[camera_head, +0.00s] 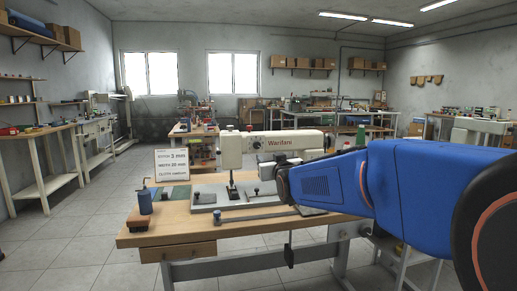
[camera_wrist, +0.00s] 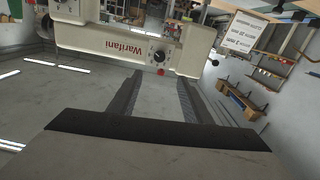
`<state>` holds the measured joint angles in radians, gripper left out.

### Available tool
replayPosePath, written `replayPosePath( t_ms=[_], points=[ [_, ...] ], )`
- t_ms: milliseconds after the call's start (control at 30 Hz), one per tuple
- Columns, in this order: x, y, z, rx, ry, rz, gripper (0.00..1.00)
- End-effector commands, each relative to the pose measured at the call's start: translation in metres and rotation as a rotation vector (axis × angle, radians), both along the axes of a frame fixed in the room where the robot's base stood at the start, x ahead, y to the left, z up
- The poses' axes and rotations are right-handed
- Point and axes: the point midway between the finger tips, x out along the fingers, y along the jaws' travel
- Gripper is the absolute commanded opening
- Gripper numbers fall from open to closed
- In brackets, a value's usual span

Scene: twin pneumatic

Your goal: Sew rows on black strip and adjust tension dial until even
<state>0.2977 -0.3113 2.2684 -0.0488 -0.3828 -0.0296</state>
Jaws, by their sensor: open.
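A cream sewing machine (camera_head: 285,142) with red lettering stands on a wooden-topped table (camera_head: 230,229). In the wrist view the machine (camera_wrist: 98,44) appears upside down across the top. A round black dial (camera_wrist: 158,56) with a pale ring is on its face, close to a red button (camera_wrist: 160,71). The dial's setting is too small to read. My gripper (camera_wrist: 158,80) is open and empty, its two dark fingers apart and pointing toward the machine's face. In the head view my blue arm reaches in from the right in front of the machine. I cannot make out the black strip.
A thin dark lever (camera_head: 289,249) hangs below the front edge. Open tiled floor lies left.

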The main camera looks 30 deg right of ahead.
Motion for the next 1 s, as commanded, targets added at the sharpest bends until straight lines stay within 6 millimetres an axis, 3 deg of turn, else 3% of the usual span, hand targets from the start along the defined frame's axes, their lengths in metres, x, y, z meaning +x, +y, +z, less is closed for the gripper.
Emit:
replayPosePath(
  t_ms=[267, 1000],
  points=[
    [0.021, -0.007, 0.001, -0.002, -0.004, -0.001, 0.45],
    [0.125, -0.036, 0.0, -0.002, -0.003, -0.001, 0.45]
  ],
)
